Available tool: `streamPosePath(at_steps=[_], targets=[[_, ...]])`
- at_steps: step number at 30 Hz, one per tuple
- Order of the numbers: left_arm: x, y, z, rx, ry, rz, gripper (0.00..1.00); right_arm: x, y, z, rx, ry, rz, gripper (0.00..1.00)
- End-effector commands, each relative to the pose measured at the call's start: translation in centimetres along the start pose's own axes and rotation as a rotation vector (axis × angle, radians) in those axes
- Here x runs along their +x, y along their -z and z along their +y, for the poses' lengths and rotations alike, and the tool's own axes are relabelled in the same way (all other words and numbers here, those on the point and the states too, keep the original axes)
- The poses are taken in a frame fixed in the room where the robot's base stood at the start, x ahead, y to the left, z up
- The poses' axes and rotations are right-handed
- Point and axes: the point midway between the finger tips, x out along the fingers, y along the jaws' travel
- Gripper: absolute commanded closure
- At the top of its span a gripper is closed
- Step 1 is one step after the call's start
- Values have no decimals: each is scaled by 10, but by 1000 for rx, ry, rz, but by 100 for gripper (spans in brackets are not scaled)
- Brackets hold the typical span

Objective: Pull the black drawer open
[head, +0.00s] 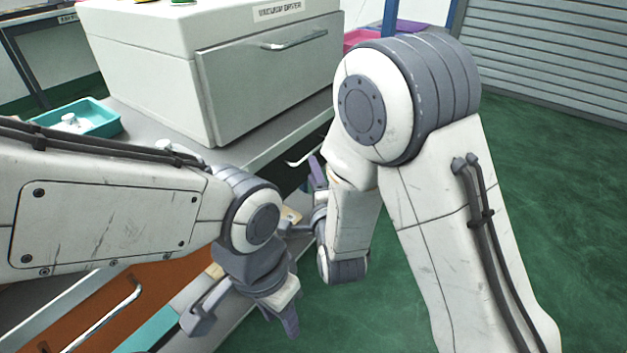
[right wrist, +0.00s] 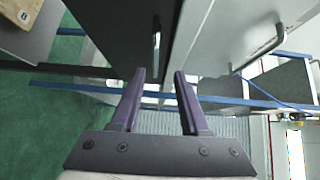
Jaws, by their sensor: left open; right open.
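The black drawer (right wrist: 118,32) shows in the right wrist view as a dark front panel with a pale bar handle (right wrist: 156,48). In the head view only a dark strip of it (head: 286,177) shows under the bench top, with its handle (head: 304,160) sticking out; my right arm hides the rest. My right gripper (right wrist: 160,76) is open, its purple fingers pointing at the handle, which appears between and beyond the fingertips. Contact cannot be told. In the head view my right gripper (head: 316,172) is partly hidden. My left gripper (head: 245,312) is open and empty, low in front of the bench.
An orange drawer (head: 120,285) with a handle is at lower left. Green floor (head: 545,190) is clear at right.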

Motion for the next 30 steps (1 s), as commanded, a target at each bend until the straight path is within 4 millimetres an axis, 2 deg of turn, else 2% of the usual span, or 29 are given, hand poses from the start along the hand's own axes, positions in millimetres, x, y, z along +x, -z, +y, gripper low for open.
streamPosePath(at_steps=[1,6,11,24,30], targets=[[23,-1,-2,0,0,0,59,1,5,22,31,39,13,55],[39,-2,-3,0,0,1,59,-1,12,28,109,142,29,55],[40,-2,-3,0,0,1,59,7,14,24,129,170,31,55],[42,-2,-3,0,0,1,59,82,17,11,127,169,30,55],[43,-2,-3,0,0,1,59,99,18,9,125,166,30,55]])
